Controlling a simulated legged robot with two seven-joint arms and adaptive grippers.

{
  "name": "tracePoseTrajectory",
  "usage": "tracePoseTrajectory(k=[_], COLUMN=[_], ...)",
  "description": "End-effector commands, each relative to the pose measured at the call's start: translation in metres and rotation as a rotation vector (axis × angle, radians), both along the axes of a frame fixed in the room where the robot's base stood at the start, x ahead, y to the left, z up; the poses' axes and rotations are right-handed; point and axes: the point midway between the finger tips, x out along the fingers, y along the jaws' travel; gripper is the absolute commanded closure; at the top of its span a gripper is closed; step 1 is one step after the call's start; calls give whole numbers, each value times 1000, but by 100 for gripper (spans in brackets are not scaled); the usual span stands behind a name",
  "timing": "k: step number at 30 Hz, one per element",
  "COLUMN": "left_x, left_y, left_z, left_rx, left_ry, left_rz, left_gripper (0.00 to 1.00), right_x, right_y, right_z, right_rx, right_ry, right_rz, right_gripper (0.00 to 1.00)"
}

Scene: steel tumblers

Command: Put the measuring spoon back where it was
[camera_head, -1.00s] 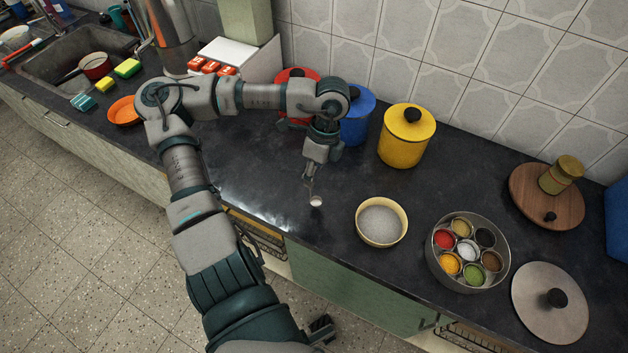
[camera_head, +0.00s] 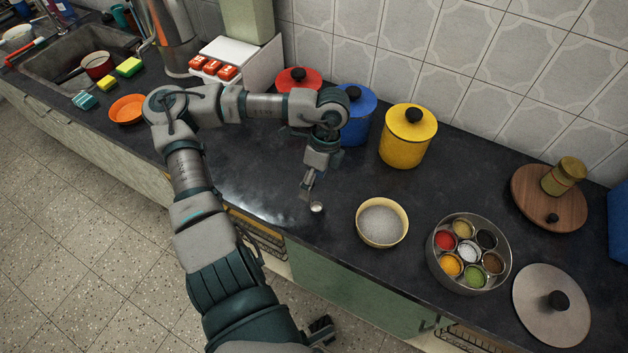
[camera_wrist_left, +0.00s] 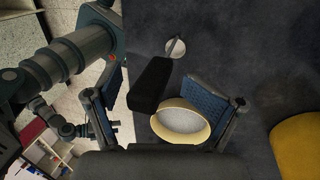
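The measuring spoon is by the counter's front edge; its small steel bowl (camera_head: 317,207) shows just below my left gripper (camera_head: 308,190). In the left wrist view its black handle (camera_wrist_left: 150,85) points up toward the camera, between my left gripper's two blue-padded fingers (camera_wrist_left: 160,92). The fingers stand wide apart with a gap on each side of the handle. The handle looks tilted; I cannot tell whether the spoon rests fully on the counter. A cream bowl of white grains (camera_head: 381,222) stands right of the spoon. My right gripper cannot be made out clearly.
A round spice tin (camera_head: 433,262) with several cups and its lid (camera_head: 550,305) lie at right. Yellow (camera_head: 405,148), blue (camera_head: 358,125) and red (camera_head: 297,78) canisters stand behind my arm. A wooden board (camera_head: 530,205) is at far right.

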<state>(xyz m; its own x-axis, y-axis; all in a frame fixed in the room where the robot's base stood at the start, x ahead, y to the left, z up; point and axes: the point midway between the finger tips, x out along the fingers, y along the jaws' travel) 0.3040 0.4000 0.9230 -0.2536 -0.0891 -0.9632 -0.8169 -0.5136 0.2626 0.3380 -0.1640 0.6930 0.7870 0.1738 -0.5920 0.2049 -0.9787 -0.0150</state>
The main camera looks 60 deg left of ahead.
Motion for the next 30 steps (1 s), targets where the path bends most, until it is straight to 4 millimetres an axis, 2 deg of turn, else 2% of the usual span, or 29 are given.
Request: tracePoseTrajectory(k=[5, 10, 15, 18, 23, 30], left_x=[4, 14, 23, 27, 30, 31], left_y=[3, 5, 9, 10, 11, 11], left_z=[16, 55, 91, 105, 116, 117], left_rx=[7, 8, 6, 5, 0, -1], left_ry=[0, -1, -2, -2, 0, 0], left_rz=[2, 3, 4, 3, 1, 0], left_gripper=[19, 19, 19, 19, 19, 19], right_x=[0, 1, -13, -19, -25, -26], right_y=[0, 0, -8, -10, -11, -11], right_z=[-1, 3, -5, -10, -14, -15], right_rx=[1, 1, -23, -33, -42, -44], right_ry=[-2, -7, 85, 125, 160, 166], right_rz=[-1, 0, -5, -6, -7, -8], right_gripper=[28, 28, 28, 28, 28, 28])
